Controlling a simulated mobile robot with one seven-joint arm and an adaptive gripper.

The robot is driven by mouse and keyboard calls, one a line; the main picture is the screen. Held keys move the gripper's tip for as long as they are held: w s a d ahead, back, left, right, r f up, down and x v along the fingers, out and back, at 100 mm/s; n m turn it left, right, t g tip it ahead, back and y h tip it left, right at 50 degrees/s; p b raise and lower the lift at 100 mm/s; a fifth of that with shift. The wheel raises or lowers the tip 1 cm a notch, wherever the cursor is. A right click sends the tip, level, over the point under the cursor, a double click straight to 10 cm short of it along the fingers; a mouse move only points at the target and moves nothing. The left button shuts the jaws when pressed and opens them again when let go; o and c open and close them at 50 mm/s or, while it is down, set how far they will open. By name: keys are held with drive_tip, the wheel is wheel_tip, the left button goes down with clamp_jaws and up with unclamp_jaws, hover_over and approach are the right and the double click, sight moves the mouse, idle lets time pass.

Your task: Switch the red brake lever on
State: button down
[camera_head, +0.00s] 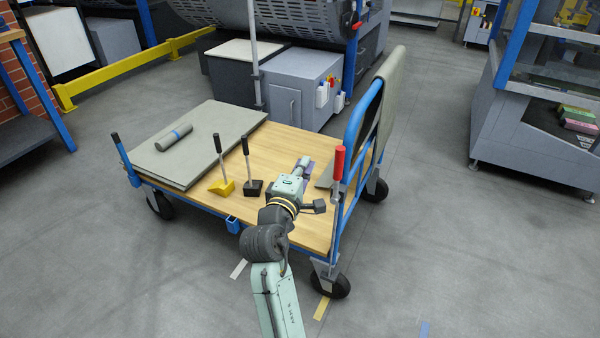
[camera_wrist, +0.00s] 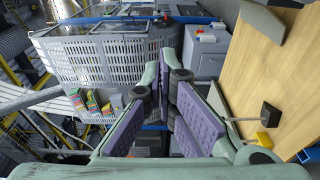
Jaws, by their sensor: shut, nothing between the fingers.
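The red brake lever (camera_head: 338,163) has a red grip and stands upright at the right end of the cart, beside the blue handle frame (camera_head: 359,125). My gripper (camera_head: 307,164) is over the wooden cart deck, to the left of the red lever and apart from it. In the wrist view my gripper's purple-padded fingers (camera_wrist: 166,78) are together with nothing between them. I cannot make out the red lever in the wrist view.
On the deck (camera_head: 288,143) stand a yellow-based lever (camera_head: 222,186) and a black-based lever (camera_head: 252,187). A grey cloth (camera_head: 391,90) hangs on the handle frame. Floor right of the cart is clear.

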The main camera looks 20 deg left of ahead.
sight(338, 175)
drive_tip(key=shift+w+d+p, duration=0.45)
drive_tip(key=shift+w+d, duration=0.25)
drive_tip(key=shift+d, duration=0.2)
drive_tip(key=shift+w+d+p, duration=0.4)
drive_tip(key=shift+w+d, duration=0.3)
drive_tip(key=shift+d, duration=0.15)
drive_tip(key=shift+d, duration=0.1)
